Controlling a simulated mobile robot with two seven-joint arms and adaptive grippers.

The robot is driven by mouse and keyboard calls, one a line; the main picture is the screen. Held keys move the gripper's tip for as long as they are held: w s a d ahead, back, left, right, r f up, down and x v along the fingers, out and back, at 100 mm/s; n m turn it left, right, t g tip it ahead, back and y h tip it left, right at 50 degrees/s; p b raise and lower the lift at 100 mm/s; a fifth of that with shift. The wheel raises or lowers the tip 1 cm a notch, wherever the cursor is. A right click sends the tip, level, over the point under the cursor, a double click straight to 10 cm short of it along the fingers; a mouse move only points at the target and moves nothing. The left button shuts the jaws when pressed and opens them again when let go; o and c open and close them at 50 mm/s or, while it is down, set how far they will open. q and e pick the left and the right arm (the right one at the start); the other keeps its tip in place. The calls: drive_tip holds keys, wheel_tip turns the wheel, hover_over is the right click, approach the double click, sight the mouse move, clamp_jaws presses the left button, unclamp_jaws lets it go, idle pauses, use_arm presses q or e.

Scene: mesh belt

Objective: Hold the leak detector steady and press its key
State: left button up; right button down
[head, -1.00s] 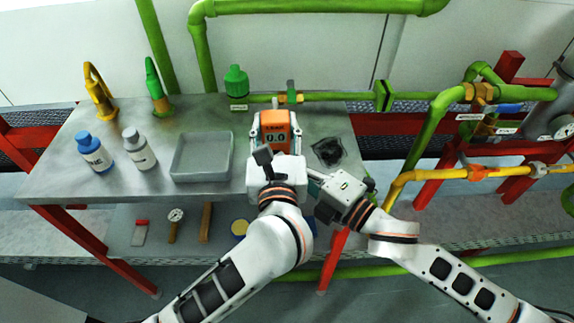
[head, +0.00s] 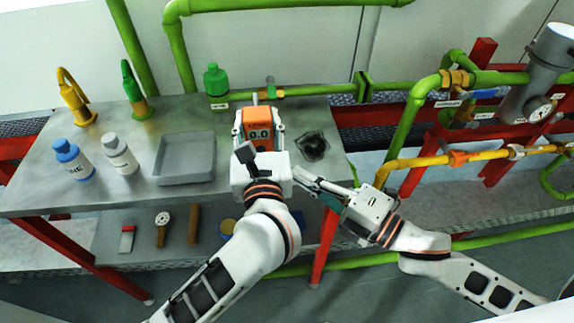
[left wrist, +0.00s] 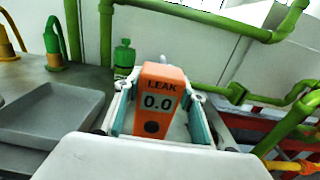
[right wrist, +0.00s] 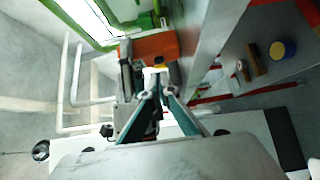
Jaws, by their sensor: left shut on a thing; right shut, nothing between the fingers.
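The leak detector (head: 259,131) is an orange box with a pale display reading 0.0. In the left wrist view the detector (left wrist: 163,86) faces me, with a dark round key (left wrist: 152,127) below the display. My right gripper (head: 298,173) is shut and empty, to the right of the left gripper's body and nearer me than the detector. In the right wrist view its fingertips (right wrist: 156,77) meet just below the orange detector (right wrist: 152,46).
A grey tray (head: 185,178), a blue bottle (head: 73,160) and a white bottle (head: 120,155) stand left on the metal table. A black patch (head: 313,147) lies right of the detector. Green pipe (head: 320,91) runs behind; yellow pipe (head: 430,161) is at right.

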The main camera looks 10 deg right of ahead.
use_arm(q)
drive_tip(key=shift+f, duration=0.5)
use_arm(e)
drive_tip(key=shift+s+d, duration=0.5)
drive_tip(key=shift+s, duration=0.05)
use_arm(q)
drive_tip(key=o, duration=1.3)
drive_tip(key=shift+r, duration=0.2)
drive_tip(key=shift+s, duration=0.1)
